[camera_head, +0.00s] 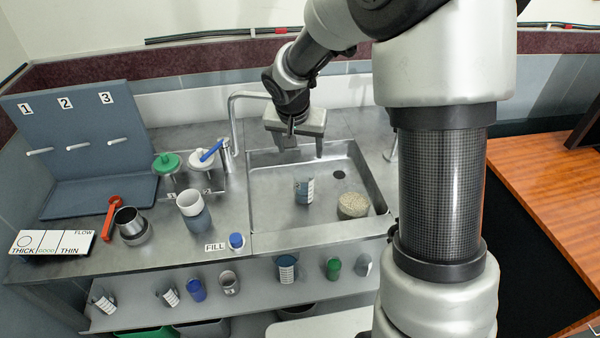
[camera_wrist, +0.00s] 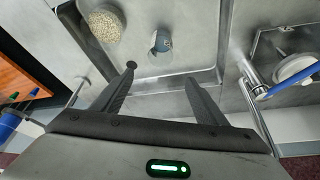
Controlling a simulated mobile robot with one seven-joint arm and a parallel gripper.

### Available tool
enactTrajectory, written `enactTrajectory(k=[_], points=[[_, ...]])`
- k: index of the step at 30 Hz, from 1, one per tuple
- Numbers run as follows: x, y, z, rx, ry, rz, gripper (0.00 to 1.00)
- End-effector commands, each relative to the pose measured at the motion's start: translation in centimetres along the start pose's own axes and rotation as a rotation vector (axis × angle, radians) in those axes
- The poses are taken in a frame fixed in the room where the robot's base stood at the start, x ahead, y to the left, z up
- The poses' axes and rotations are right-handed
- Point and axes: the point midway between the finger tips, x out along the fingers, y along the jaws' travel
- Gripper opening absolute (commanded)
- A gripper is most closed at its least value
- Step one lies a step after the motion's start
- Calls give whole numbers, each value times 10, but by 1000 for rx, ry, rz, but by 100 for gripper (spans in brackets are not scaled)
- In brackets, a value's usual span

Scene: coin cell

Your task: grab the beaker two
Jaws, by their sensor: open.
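A small beaker with a blue-grey side and pale markings, seemingly beaker two (camera_head: 304,190), stands in the metal sink (camera_head: 272,215). A mark like a 2 shows faintly on it. My gripper (camera_head: 302,150) is above the back part of the sink, pointing down, open and empty, apart from the beaker. In the wrist view my gripper (camera_wrist: 160,76) shows both fingers spread. The beaker (camera_wrist: 161,42) appears beyond the fingertips, roughly in line with the gap between them.
A round container of beige grains (camera_head: 353,205) stands right of the beaker in the sink. A faucet (camera_head: 233,120) rises at the sink's left. Lidded containers, a white-and-grey cup (camera_head: 194,211) and a metal cup (camera_head: 130,222) stand on the left counter. Several vessels sit on the lower shelf (camera_head: 258,292).

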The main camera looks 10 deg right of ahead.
Motion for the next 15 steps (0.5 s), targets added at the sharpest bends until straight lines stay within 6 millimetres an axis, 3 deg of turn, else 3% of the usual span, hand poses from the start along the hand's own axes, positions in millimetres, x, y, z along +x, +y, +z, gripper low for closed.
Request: enactTrajectory(k=[15], points=[[99, 0, 2, 0, -4, 1, 67]])
